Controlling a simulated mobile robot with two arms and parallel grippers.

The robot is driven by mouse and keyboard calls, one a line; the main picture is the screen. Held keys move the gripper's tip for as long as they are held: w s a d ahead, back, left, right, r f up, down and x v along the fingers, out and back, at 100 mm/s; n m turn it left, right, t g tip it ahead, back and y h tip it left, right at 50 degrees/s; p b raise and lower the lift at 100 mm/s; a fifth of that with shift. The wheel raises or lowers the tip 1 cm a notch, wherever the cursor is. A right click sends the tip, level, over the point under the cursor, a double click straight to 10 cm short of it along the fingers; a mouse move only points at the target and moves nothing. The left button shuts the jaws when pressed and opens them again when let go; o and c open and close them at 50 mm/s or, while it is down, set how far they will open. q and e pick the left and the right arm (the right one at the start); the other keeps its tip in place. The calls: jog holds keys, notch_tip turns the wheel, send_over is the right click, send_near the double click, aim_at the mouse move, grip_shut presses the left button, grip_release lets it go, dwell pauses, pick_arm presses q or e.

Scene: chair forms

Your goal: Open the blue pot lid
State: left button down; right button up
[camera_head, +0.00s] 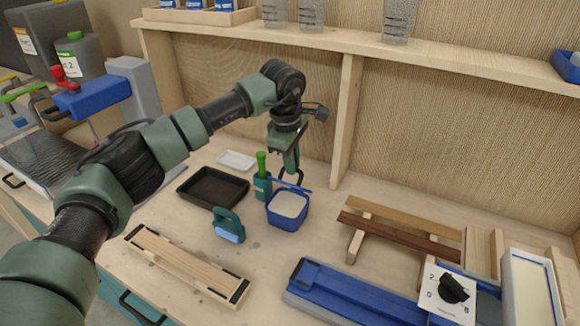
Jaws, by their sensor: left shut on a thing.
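A blue pot (287,221) stands on the wooden bench, with a pale inside or content showing at its top. A thin blue edge (297,188) at the pot's rear rim looks like its lid, seen nearly edge-on. A black loop handle (299,175) rises beside that edge. My left gripper (291,170) points down just behind the pot and is shut at the black handle. The fingertips are small and partly hidden, so the exact grip is hard to see. My right gripper is not in view.
A green-handled tool in a teal holder (262,186) stands close to the pot's left. A black tray (212,187), a teal-handled block (229,226) and a wooden rack (186,262) lie left. A blue fixture (345,293) is in front. Dark wooden slats (399,238) lie right.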

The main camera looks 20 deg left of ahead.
pick_arm(q)
jog(key=shift+f, duration=0.3)
jog(key=c, duration=1.5)
grip_release()
jog(key=shift+d, duration=0.1)
jog(key=shift+w+f, duration=0.1)
jog(key=shift+w, duration=0.2)
jog(key=shift+s+r, duration=0.15)
jog(key=shift+r, duration=0.1)
jog(key=b+v, duration=0.1)
jog(key=v, duration=0.6)
jog(key=shift+r+b, duration=0.25)
jog(key=shift+b, duration=0.15)
jog(key=shift+r, duration=0.1)
